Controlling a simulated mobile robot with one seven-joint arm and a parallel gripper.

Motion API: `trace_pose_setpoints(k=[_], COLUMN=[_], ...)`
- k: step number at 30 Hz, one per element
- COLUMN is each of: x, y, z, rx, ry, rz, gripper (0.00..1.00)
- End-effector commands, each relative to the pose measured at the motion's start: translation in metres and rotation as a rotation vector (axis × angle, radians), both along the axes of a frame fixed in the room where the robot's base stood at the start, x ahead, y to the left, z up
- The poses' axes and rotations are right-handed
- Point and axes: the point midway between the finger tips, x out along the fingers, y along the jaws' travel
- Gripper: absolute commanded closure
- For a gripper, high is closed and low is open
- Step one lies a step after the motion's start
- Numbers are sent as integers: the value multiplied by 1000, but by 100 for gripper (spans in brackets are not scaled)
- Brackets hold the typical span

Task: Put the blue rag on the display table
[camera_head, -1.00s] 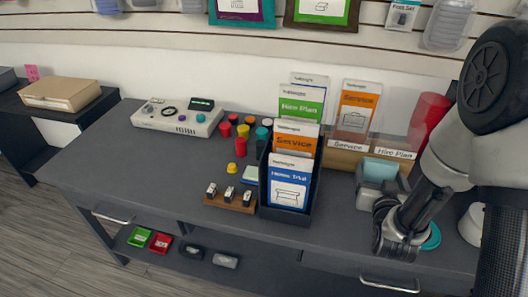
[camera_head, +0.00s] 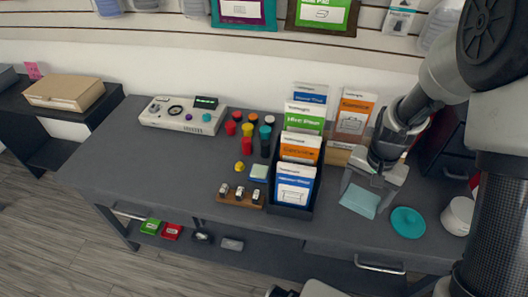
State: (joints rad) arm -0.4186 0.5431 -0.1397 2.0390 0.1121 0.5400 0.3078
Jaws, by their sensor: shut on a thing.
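The blue rag (camera_head: 360,200) is a pale blue-teal flat piece just below the fingers of my gripper (camera_head: 370,186). My gripper points down over the right part of the grey display table (camera_head: 145,172) and is shut on the rag. The exact grip is small and partly hidden by the hand. I cannot tell whether the rag touches the tabletop.
A dark holder of brochures (camera_head: 290,213) stands left of my gripper. A teal disc (camera_head: 407,222) and a white round container (camera_head: 459,215) are to the right. A grey device (camera_head: 180,116) and several colored cylinders stand farther left. The table's left front is clear.

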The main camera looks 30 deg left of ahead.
Motion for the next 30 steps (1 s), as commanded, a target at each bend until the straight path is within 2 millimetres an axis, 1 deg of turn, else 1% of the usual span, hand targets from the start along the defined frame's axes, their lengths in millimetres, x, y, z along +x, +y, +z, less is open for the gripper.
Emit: trace_pose_setpoints(k=[1,3,6,8,16,23,27,30], x=[-4,-7,-9,-9,-9,-9,-9,-8], y=[0,-1,-1,-1,-1,-1,-1,-1], z=[6,7,6,2,-45,-64,-84,-94], rx=[2,2,3,2,2,2,2,3], ry=[15,28,33,33,34,32,33,31], rz=[-5,-9,-10,-10,-11,-10,-10,-10], gripper=[51,51,51,51,51,51,51,51])
